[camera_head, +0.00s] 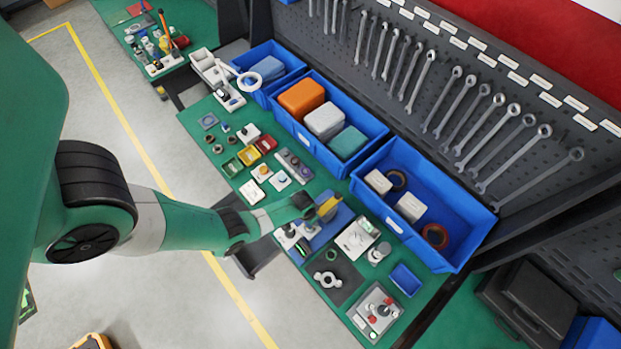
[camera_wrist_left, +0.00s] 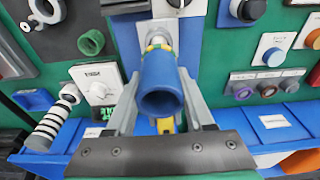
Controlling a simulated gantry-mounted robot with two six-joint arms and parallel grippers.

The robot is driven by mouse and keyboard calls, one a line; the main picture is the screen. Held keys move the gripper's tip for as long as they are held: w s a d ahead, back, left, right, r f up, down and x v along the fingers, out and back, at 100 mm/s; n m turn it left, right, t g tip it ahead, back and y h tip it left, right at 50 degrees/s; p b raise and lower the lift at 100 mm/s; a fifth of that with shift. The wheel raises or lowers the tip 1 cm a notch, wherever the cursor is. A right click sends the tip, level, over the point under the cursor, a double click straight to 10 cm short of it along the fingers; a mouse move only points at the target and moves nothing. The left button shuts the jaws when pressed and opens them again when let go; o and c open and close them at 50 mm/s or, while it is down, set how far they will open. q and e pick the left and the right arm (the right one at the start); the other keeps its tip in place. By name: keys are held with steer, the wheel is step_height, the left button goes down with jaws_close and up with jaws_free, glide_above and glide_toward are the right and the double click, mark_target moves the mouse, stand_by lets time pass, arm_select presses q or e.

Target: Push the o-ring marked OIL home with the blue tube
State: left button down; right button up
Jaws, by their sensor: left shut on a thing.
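In the left wrist view the blue tube (camera_wrist_left: 162,82) stands between the fingers of my left gripper (camera_wrist_left: 160,75), which is shut on it. The tube's open end faces the camera. Its far end is at a pale metal fitting (camera_wrist_left: 155,25), with a small yellow and green band (camera_wrist_left: 157,44) between them. I cannot tell whether the tube touches the band. No OIL marking can be read, so I cannot tell which part is that o-ring. In the head view my left gripper (camera_head: 308,206) is over the blue block on the bench, and the tube cannot be made out.
A white labelled box (camera_wrist_left: 98,85), a green ring (camera_wrist_left: 91,42) and a striped cylinder (camera_wrist_left: 47,128) are close by in the wrist view. Blue bins (camera_head: 425,205) line the back of the green bench (camera_head: 290,170) below hanging wrenches. Small parts crowd the bench.

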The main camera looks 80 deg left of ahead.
arm_select(q)
steer(key=shift+f+b, duration=2.7)
steer(key=shift+f, duration=0.15)
steer(key=shift+r, duration=0.1)
